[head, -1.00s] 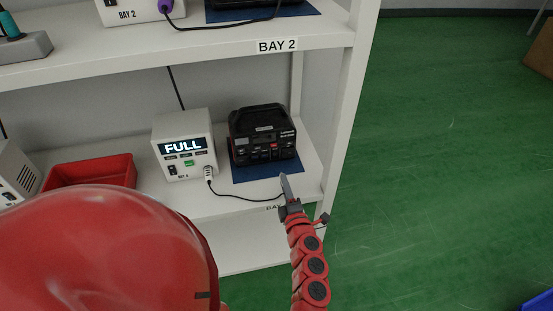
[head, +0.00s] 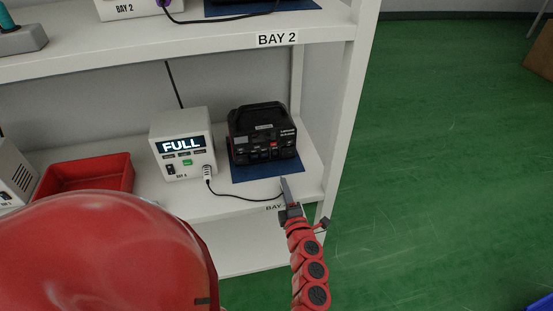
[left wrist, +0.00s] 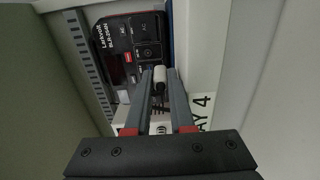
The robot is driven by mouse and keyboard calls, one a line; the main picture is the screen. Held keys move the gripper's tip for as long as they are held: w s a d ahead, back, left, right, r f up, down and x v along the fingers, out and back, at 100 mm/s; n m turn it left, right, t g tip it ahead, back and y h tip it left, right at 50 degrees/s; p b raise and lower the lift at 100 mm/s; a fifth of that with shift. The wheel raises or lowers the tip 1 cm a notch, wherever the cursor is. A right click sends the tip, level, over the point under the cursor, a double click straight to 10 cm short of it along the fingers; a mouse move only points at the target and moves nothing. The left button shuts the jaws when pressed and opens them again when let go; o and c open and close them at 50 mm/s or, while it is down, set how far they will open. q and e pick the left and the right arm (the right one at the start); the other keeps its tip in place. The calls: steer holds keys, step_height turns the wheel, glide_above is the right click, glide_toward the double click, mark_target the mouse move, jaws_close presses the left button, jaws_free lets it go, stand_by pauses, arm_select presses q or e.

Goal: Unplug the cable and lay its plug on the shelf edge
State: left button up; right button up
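The black power station (head: 262,136) stands on a blue mat (head: 240,174) on the lower shelf (head: 185,203). Left of it is a white charger (head: 182,144) whose display reads FULL. A dark cable (head: 240,198) runs from a white connector at the charger's front toward my left gripper (head: 284,182). In the left wrist view, my left gripper (left wrist: 161,82) has its fingers against both sides of the white plug (left wrist: 160,77). In the head view the fingers are in front of the power station, with mat showing between. The plug's front end is hidden. My right gripper is not in view.
The BAY 4 label (left wrist: 203,113) is on the shelf edge by the gripper. A red bin (head: 88,177) stands left of the charger. The upper shelf (head: 180,50) is overhead, and a shelf post (head: 345,125) is at the right.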

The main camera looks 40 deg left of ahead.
arm_select(q)
steer(key=o, duration=0.3)
steer(key=shift+s+d+f, duration=0.1)
steer(key=shift+f, duration=0.05)
steer(key=shift+s+d, duration=0.1)
steer(key=shift+d, duration=0.1)
steer(key=v, duration=1.6)
steer(key=shift+s+d+r, duration=0.2)
steer(key=shift+s+d, duration=0.05)
steer(key=shift+s, duration=0.1)
